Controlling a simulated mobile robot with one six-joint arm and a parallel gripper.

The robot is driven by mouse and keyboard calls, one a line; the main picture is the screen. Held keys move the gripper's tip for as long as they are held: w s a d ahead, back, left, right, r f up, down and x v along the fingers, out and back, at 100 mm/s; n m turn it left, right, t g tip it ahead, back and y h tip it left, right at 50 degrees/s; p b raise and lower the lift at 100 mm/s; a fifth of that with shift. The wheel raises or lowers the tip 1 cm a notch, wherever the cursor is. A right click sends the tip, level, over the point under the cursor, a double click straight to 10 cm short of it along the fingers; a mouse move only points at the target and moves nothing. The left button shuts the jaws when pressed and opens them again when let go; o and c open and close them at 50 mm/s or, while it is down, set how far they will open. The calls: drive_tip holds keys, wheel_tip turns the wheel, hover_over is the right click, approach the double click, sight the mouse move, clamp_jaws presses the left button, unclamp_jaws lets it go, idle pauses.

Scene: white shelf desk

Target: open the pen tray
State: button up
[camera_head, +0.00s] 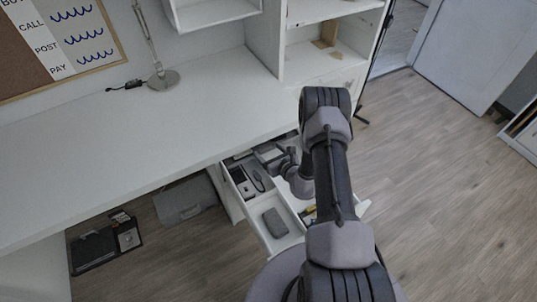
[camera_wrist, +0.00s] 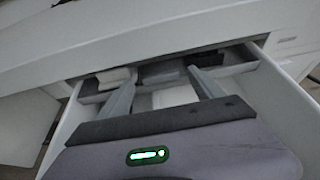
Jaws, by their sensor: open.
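A white drawer (camera_head: 265,204) stands pulled out under the desk's right part. In the wrist view the drawer (camera_wrist: 284,100) shows its side walls and far end. A divided section (camera_head: 240,184) at its back left holds dark and light small items; I cannot tell for sure whether this is the pen tray. My gripper (camera_head: 272,160) is over the back of the drawer. In the wrist view my gripper (camera_wrist: 162,72) has its two fingers spread, pointing at the compartments at the far end. Nothing is held between them. My arm hides the drawer's right side.
A grey case (camera_head: 275,222) and a yellow item (camera_head: 308,211) lie in the drawer. The white desk top (camera_head: 180,130) is close above the drawer's back and has a lamp (camera_head: 162,79). A black tray (camera_head: 92,250) is on the floor. Floor at right is clear.

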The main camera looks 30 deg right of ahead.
drive_tip(key=shift+w+f, duration=0.1)
drive_tip(key=shift+w, duration=0.2)
drive_tip(key=shift+c, duration=0.5)
clamp_jaws()
drive_tip(key=s+p, duration=0.3)
drive_tip(key=s, duration=1.5)
drive_tip(key=shift+s+d, duration=0.15)
drive_tip(key=shift+d, duration=0.15)
drive_tip(key=shift+o, duration=0.5)
unclamp_jaws()
